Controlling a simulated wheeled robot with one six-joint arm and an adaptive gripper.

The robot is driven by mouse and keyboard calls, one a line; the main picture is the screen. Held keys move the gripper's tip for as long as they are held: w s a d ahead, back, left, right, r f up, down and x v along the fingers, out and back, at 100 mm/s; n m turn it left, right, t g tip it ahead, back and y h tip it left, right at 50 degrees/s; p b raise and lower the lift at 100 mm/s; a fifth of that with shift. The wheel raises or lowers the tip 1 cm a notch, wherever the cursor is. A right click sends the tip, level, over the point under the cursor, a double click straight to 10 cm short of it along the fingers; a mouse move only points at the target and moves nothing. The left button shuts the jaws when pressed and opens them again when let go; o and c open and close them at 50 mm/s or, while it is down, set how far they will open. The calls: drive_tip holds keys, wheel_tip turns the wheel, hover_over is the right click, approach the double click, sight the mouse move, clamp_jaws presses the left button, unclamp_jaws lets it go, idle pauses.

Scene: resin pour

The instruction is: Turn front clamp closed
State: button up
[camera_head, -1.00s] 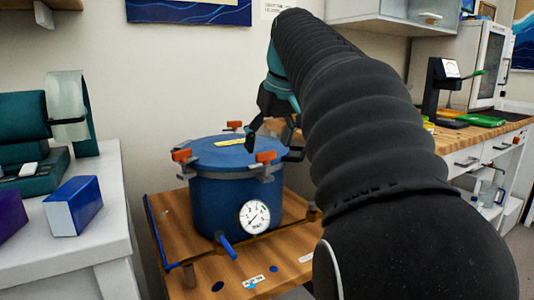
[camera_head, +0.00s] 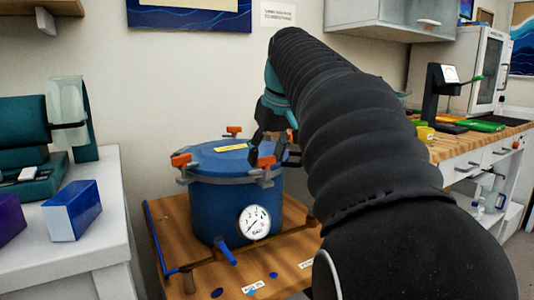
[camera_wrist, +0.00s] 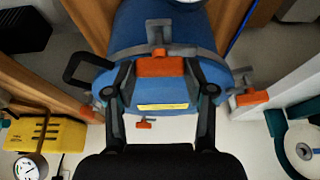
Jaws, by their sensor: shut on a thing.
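The blue pressure pot (camera_head: 222,205) stands upright on a wooden bench, with its lid on and a round gauge (camera_head: 254,222) on its front. The front clamp (camera_head: 266,162) has an orange handle and sits on the near rim; it also shows in the wrist view (camera_wrist: 160,67). My gripper (camera_head: 258,158) is at this clamp, its fingers on both sides of the orange handle and shut on it (camera_wrist: 159,72). Other orange-handled clamps sit on the rim, at the left (camera_head: 181,161) and the back (camera_head: 233,131). The contact points of the fingertips are partly hidden.
A black loop handle (camera_wrist: 84,69) sticks out from the pot's side. A white table (camera_head: 75,250) with a blue box (camera_head: 72,210) stands at the left. A yellow device (camera_wrist: 45,147) shows in the wrist view. My arm covers much of the right side.

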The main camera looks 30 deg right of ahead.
drive_tip(key=shift+m, duration=0.3)
drive_tip(key=m+p, duration=0.1)
drive_tip(key=m+h+p, duration=0.1)
drive_tip(key=m, duration=0.1)
drive_tip(key=shift+a+r+h, duration=0.1)
drive_tip(key=shift+a+h, duration=0.05)
drive_tip(key=shift+h, duration=0.15)
drive_tip(key=m+p, duration=0.1)
drive_tip(key=m, duration=0.1)
drive_tip(key=m+g+h, duration=0.1)
drive_tip(key=m, duration=0.2)
drive_tip(key=shift+w+a+h+p, duration=0.1)
drive_tip(key=shift+h+p, duration=0.2)
drive_tip(key=shift+p, duration=0.1)
drive_tip(key=m, duration=0.2)
drive_tip(key=m+g+h, duration=0.1)
drive_tip(key=m, duration=0.1)
drive_tip(key=shift+w+g, duration=0.1)
drive_tip(key=shift+g, duration=0.2)
drive_tip(key=m+g, duration=0.1)
drive_tip(key=m, duration=0.4)
drive_tip(key=shift+w+g, duration=0.1)
drive_tip(key=shift+g, duration=0.3)
drive_tip(key=shift+m, duration=0.3)
drive_tip(key=o, duration=1.2)
drive_tip(key=shift+c, duration=0.2)
